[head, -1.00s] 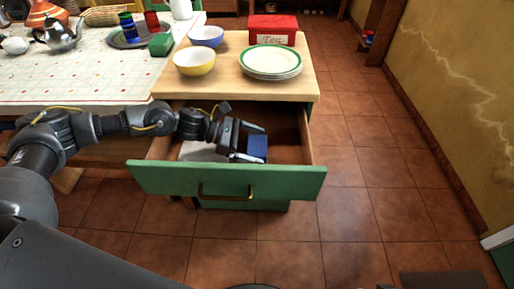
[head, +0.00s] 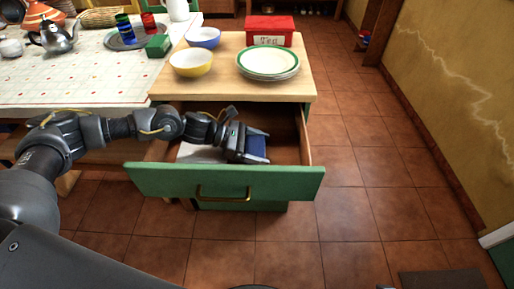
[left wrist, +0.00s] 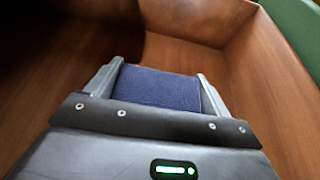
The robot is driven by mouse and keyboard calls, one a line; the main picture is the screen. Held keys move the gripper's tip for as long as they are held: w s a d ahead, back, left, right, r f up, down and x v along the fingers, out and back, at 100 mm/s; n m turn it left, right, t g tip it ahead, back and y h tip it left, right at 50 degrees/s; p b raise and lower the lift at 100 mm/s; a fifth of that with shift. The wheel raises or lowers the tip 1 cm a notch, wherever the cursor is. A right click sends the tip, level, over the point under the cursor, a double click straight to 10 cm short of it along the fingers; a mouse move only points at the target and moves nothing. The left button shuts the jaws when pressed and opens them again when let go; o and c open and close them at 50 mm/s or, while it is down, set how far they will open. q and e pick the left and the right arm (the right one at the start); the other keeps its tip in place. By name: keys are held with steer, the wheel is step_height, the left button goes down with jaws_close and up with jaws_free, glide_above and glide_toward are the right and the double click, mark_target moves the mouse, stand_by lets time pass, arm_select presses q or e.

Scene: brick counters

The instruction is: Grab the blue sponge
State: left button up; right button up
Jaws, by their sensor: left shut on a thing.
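The blue sponge (head: 256,146) is inside the open drawer (head: 226,181), toward its right part. My left gripper (head: 258,146) reaches into the drawer from the left and is shut on the sponge, with one finger on each side. In the left wrist view the blue sponge (left wrist: 160,88) fills the space between the two fingers of my left gripper (left wrist: 160,85). The wooden drawer walls surround it. My right gripper is not in view.
A white thing (head: 198,153) lies in the drawer's left part. The counter above holds a yellow bowl (head: 191,63), a blue bowl (head: 203,37), stacked plates (head: 268,64) and a red tea box (head: 270,29).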

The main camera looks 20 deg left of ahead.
mark_target(260, 146)
arm_select(q)
step_height(260, 146, up, 9)
steer(key=shift+f+p, duration=0.2)
steer(key=shift+p, duration=0.1)
steer(key=shift+r, duration=0.7)
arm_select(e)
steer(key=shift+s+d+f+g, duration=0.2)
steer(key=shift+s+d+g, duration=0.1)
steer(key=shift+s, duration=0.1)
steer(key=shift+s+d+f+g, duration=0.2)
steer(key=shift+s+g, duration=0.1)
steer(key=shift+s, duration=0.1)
